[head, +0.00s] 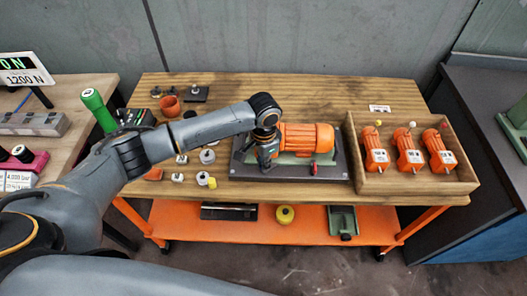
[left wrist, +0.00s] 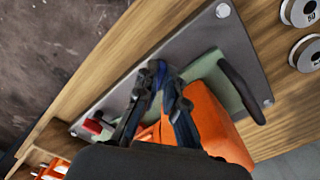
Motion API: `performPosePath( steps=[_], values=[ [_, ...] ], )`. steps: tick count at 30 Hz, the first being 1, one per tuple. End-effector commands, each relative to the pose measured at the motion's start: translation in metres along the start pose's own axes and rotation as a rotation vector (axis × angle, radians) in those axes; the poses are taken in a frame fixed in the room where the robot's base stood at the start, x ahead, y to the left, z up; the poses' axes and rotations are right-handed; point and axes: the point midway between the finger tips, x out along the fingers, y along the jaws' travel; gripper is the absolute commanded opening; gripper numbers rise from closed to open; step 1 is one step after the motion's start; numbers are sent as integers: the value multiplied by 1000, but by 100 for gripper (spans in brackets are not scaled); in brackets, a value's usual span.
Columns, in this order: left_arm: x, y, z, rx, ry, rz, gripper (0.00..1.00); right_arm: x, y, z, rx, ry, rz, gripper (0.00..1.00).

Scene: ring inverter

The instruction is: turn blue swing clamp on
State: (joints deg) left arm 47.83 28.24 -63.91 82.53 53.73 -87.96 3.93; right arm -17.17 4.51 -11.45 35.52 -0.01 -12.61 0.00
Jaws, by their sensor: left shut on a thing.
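The orange motor (head: 306,138) lies on a dark plate (head: 240,170) with a pale green base, on the wooden table. My left gripper (head: 266,157) is at the left end of the motor. In the left wrist view the left gripper (left wrist: 152,100) is shut on the blue swing clamp (left wrist: 171,92), of which only a little dark blue shows between the fingers. The fingers hide most of it. A red clamp (head: 314,169) stands at the plate's front right; it also shows in the left wrist view (left wrist: 93,126). My right gripper is out of view.
A wooden box (head: 460,178) with three orange motors (head: 408,150) stands at the right. Several grey weights (head: 207,156) and an orange cup (head: 170,106) lie left of the plate. A lower orange shelf (head: 300,222) holds a yellow disc (head: 285,215).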

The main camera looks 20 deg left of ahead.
Motion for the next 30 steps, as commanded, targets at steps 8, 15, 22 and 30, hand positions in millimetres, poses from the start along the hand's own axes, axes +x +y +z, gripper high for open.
performPosePath(
  steps=[8,15,22,30],
  values=[
    [-8,3,-1,-264,0,4,0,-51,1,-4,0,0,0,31],
    [-7,4,-1,-493,0,4,0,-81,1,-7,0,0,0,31],
    [-5,4,-2,-702,1,3,0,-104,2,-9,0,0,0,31],
    [-4,4,-3,-895,2,3,0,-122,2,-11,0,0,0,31]
  ],
)
